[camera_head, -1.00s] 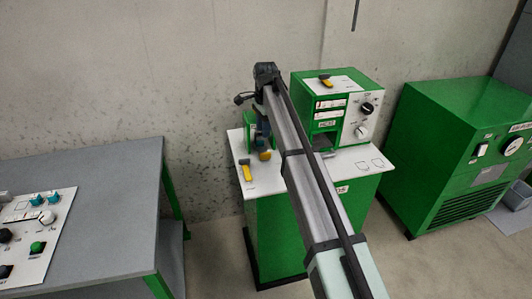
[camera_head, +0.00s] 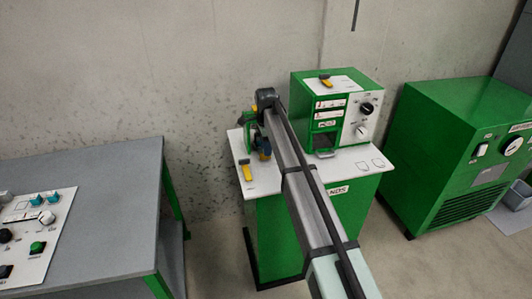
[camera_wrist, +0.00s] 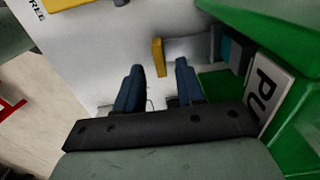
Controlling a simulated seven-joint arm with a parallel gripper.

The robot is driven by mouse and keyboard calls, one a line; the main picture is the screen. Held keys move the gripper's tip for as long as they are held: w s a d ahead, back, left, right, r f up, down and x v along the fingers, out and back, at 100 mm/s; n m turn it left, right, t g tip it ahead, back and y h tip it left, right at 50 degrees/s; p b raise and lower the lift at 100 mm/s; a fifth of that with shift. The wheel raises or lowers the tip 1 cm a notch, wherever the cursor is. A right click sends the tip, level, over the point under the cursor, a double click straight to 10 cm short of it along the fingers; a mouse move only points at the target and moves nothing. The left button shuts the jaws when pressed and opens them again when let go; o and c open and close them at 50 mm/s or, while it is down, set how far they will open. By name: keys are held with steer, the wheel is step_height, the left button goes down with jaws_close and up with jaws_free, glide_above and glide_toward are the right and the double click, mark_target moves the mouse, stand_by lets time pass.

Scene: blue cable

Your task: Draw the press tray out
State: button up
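In the wrist view a small upright yellow piece (camera_wrist: 158,57) stands at the end of a grey plate (camera_wrist: 190,48), which runs right into a green housing; I take these for the press tray and its handle. My gripper (camera_wrist: 161,72) is open, with its two dark blue fingers apart. The yellow piece is just beyond the fingertips, between them in the picture, and nothing shows as gripped. In the head view my gripper (camera_head: 262,149) is low beside the small green press (camera_head: 247,131), and my arm hides much of the press.
A green box with dials (camera_head: 331,110) stands right of my arm on the same white top (camera_head: 352,160). A grey table (camera_head: 110,190) is at left and a green machine (camera_head: 450,150) at right.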

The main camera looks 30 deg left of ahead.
steer(key=shift+f, duration=1.5)
jaws_close()
